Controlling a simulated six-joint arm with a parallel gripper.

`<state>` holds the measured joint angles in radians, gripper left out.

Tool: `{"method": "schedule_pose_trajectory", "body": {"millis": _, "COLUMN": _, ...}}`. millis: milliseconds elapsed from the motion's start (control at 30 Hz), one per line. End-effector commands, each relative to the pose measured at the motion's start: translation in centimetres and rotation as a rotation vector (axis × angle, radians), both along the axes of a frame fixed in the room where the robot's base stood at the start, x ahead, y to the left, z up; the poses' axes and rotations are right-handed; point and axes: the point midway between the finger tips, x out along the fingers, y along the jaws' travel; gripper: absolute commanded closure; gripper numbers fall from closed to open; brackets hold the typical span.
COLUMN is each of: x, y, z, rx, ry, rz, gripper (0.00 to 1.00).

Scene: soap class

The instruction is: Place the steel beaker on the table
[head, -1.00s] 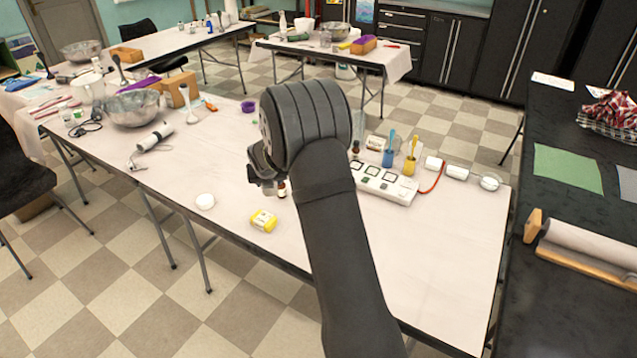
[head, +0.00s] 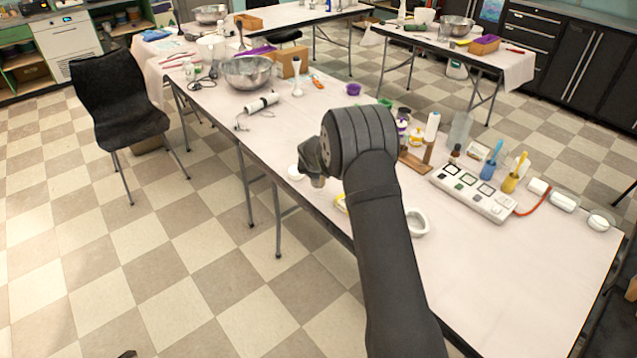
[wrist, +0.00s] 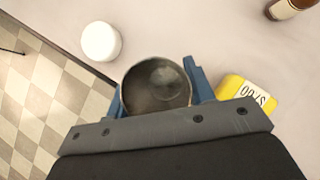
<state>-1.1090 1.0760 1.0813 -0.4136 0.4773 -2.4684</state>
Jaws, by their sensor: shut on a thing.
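The steel beaker (wrist: 157,84) shows in the wrist view from above, as a round grey cup with its open mouth towards the camera. My gripper (wrist: 155,92) is shut on it, with one blue finger on each side. In the head view, my gripper (head: 312,165) is over the near long edge of the table (head: 480,260). The beaker (head: 318,182) is only a small shape below it there, mostly hidden by my wrist. I cannot tell whether its base touches the table.
A white round object (wrist: 101,41) lies left of the beaker, near the table edge. A yellow labelled packet (wrist: 247,92) is close to the right finger. A brown bottle (wrist: 290,8) stands farther off. A white ring-shaped dish (head: 416,222) is right of my arm. Bare tabletop lies beyond the beaker.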

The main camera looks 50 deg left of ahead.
Motion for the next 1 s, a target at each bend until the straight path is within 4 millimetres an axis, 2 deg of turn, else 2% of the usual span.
{"method": "schedule_pose_trajectory", "body": {"millis": 133, "x": 0.0, "y": 0.1, "z": -1.2, "rx": -0.001, "ry": 0.001, "rz": 0.000, "gripper": 0.74}}
{"method": "schedule_pose_trajectory", "body": {"millis": 300, "x": 0.0, "y": 0.1, "z": -3.7, "rx": -0.001, "ry": 0.001, "rz": 0.000, "gripper": 0.74}}
{"method": "schedule_pose_trajectory", "body": {"millis": 700, "x": 0.0, "y": 0.0, "z": -4.3, "rx": 0.000, "ry": 0.000, "rz": 0.000, "gripper": 0.74}}
{"method": "schedule_pose_trajectory", "body": {"millis": 733, "x": 0.0, "y": 0.0, "z": -4.3, "rx": 0.001, "ry": -0.001, "rz": 0.000, "gripper": 0.47}}
{"method": "schedule_pose_trajectory", "body": {"millis": 800, "x": 0.0, "y": 0.0, "z": -4.3, "rx": 0.001, "ry": 0.000, "rz": -0.001, "gripper": 0.34}}
{"method": "schedule_pose_trajectory", "body": {"millis": 833, "x": 0.0, "y": 0.0, "z": -4.3, "rx": 0.001, "ry": -0.001, "rz": 0.000, "gripper": 0.29}}
{"method": "schedule_pose_trajectory", "body": {"millis": 1000, "x": 0.0, "y": 0.0, "z": -4.3, "rx": 0.001, "ry": 0.000, "rz": -0.001, "gripper": 0.29}}
